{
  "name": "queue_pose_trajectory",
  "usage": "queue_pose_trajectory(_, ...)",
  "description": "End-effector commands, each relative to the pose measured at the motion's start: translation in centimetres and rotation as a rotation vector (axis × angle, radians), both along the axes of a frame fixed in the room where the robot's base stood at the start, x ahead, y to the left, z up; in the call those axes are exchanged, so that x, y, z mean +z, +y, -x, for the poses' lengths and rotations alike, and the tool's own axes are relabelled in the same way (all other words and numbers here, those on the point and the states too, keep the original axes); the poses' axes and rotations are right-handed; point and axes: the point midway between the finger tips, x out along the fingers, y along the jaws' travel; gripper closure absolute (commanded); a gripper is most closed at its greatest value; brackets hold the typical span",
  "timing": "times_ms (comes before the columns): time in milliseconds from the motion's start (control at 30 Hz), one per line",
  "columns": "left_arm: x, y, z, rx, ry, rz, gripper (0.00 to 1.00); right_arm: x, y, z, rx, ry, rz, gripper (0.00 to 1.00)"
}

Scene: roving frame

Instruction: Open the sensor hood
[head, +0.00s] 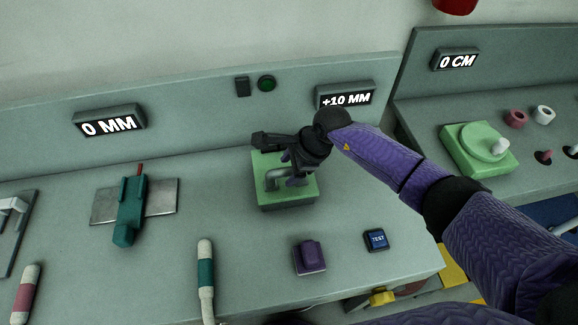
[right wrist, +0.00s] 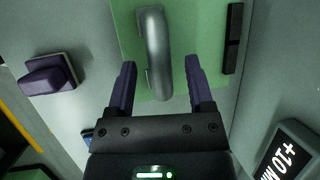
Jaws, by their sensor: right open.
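A green block with a grey bar handle, which looks like the sensor hood (head: 301,192), sits on the grey console below the +10 MM display. The handle (head: 271,180) stands on its face. My right gripper (head: 289,181) is over the block and partly covers it. In the right wrist view the gripper (right wrist: 160,63) is open, with one purple finger on each side of the handle (right wrist: 155,45); I see gaps on both sides. The green face (right wrist: 192,30) lies behind it. A dark strip (right wrist: 233,38) lies along one edge of the face. My left gripper is not in view.
A purple button block (head: 309,257) and a blue TEST button (head: 376,240) are in front of the block. A teal-banded lever (head: 206,275) and a teal slide clamp (head: 131,207) are to the left. The +10 MM display (head: 345,97) stands close behind my wrist.

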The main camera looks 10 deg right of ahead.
Motion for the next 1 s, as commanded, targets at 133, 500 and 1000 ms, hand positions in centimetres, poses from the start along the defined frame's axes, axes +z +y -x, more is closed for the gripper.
queue_pose_trajectory(133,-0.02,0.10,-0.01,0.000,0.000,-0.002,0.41,-0.22,0.08,-0.04,-0.001,-0.001,0.000,0.33)
queue_pose_trajectory(500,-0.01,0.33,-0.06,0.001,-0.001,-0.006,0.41,-0.17,0.06,-0.04,-0.002,0.000,0.000,0.86)
queue_pose_trajectory(1000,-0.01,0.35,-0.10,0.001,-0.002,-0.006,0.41,-0.16,0.05,-0.05,-0.002,0.000,-0.001,1.00)
